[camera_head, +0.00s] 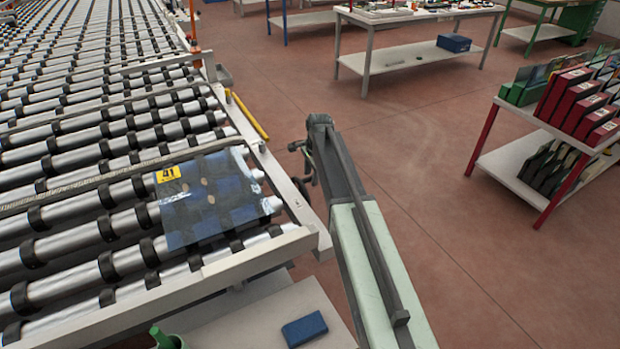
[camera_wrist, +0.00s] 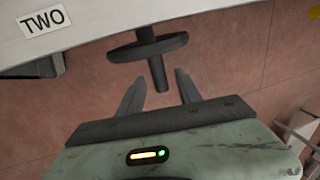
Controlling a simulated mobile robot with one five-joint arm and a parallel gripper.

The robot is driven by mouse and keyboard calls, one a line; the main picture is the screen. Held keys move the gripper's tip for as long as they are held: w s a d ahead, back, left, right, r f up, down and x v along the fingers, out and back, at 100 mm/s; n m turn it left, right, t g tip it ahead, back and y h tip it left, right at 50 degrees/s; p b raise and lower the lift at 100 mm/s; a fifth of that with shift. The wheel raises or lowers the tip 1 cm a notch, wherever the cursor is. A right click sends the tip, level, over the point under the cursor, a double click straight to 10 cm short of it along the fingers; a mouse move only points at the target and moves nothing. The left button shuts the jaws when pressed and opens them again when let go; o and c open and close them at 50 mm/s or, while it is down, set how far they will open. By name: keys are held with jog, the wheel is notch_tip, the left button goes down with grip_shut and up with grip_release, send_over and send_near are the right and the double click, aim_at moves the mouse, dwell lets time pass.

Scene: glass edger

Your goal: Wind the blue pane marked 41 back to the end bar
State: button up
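The blue pane (camera_head: 215,205) with a yellow label marked 41 lies flat on the rollers near the front right of the conveyor. The end bar (camera_head: 255,258) is the pale bar across the conveyor's near end; bare roller shows between it and the pane. A dark handwheel (camera_wrist: 135,50) with a peg handle (camera_wrist: 158,74) sits by the pale rail in the wrist view; in the head view my arm partly hides that spot. My gripper (camera_wrist: 160,76) is open, its two fingers either side of the peg's tip with gaps showing. It also shows in the head view (camera_head: 304,162).
The rail (camera_wrist: 90,25) carries a TWO label. A blue block (camera_head: 304,328) lies on a pale surface at the front. A rack with red boxes (camera_head: 580,100) stands at the right and a workbench (camera_head: 415,15) at the back. The floor between is clear.

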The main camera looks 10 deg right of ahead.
grip_shut()
dwell(1.3)
